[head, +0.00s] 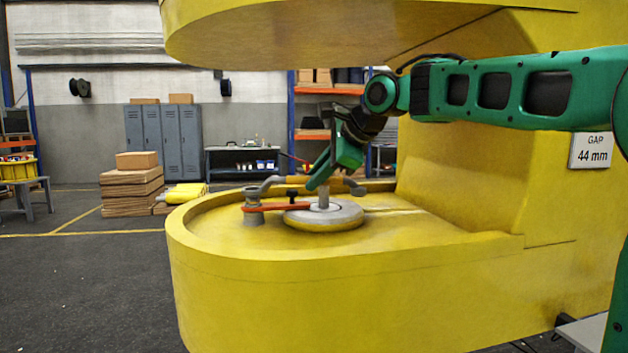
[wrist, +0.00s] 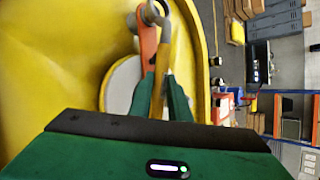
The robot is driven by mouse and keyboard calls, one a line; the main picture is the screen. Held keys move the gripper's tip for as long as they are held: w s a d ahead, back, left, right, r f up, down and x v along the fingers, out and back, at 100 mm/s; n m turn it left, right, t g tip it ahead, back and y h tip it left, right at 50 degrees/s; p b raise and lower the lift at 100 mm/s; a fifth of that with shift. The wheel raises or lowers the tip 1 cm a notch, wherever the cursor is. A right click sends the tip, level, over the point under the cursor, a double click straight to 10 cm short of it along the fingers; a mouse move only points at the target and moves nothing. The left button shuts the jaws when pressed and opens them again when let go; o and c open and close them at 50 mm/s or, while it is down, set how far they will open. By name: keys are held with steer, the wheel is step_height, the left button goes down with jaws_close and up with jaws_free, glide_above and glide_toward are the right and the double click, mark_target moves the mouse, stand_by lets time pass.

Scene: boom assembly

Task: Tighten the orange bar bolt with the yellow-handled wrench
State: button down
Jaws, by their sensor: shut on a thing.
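My gripper (head: 320,182) is shut on the yellow handle of the wrench (wrist: 157,97), which passes between the green fingers (wrist: 160,100) in the wrist view. The wrench's grey head (wrist: 163,14) is at the bolt (wrist: 149,14) on the far end of the orange bar (wrist: 147,45); I cannot tell whether it is fully seated. In the head view the orange bar (head: 282,207) runs from the grey bolt post (head: 253,217) to the round grey disc (head: 335,217). The wrench's grey head (head: 264,187) reaches toward the post's top. My fingers partly hide the handle.
The yellow boom's lower plate (head: 350,270) has a raised rim around the disc. Its upper plate (head: 330,40) overhangs my arm. A sign (head: 591,150) reads "GAP 44 mm". Boxes (head: 132,185), lockers (head: 165,130) and shelving stand well behind. Open floor lies to the left.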

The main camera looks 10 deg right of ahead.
steer(key=shift+f, duration=1.05)
stand_by(0.5)
stand_by(0.5)
steer(key=shift+s+a+m, duration=0.2)
steer(key=shift+s+m, duration=0.1)
steer(key=shift+s, duration=0.15)
steer(key=shift+h, duration=0.3)
steer(key=shift+s+a+m+t, duration=0.2)
steer(key=shift+s+m+t, duration=0.1)
steer(key=shift+s+m, duration=0.1)
steer(key=shift+s, duration=0.1)
steer(key=shift+s+a+m+h, duration=0.25)
steer(key=shift+s+m+h, duration=0.1)
steer(key=shift+h, duration=0.15)
stand_by(0.4)
steer(key=shift+s+a+m, duration=0.2)
steer(key=shift+s+m, duration=0.15)
